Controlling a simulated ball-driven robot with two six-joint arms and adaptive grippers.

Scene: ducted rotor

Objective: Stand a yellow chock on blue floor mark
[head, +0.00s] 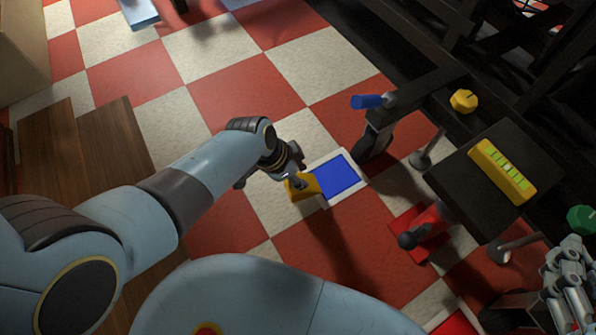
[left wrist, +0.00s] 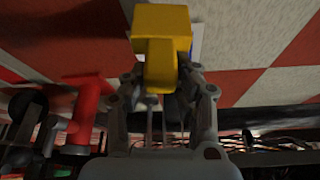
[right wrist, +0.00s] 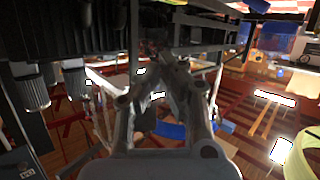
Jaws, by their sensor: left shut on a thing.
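The yellow chock (head: 303,187) is in my left gripper (head: 291,178), which is shut on it. In the left wrist view the chock (left wrist: 162,35) fills the space at the fingertips (left wrist: 160,85) and covers part of a white edge behind it. The blue floor mark (head: 338,177) has a white border and lies on the tiles just right of the chock. The chock overlaps the mark's left side in the head view; I cannot tell its height above the floor. My right gripper (head: 567,290) is at the right edge; its fingertips (right wrist: 172,65) come together with nothing visible between them.
A dark stand (head: 455,180) right of the mark carries a yellow level (head: 502,171). A red cylindrical thing (head: 425,226) and a dark wheel with a blue handle (head: 367,101) are near the mark.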

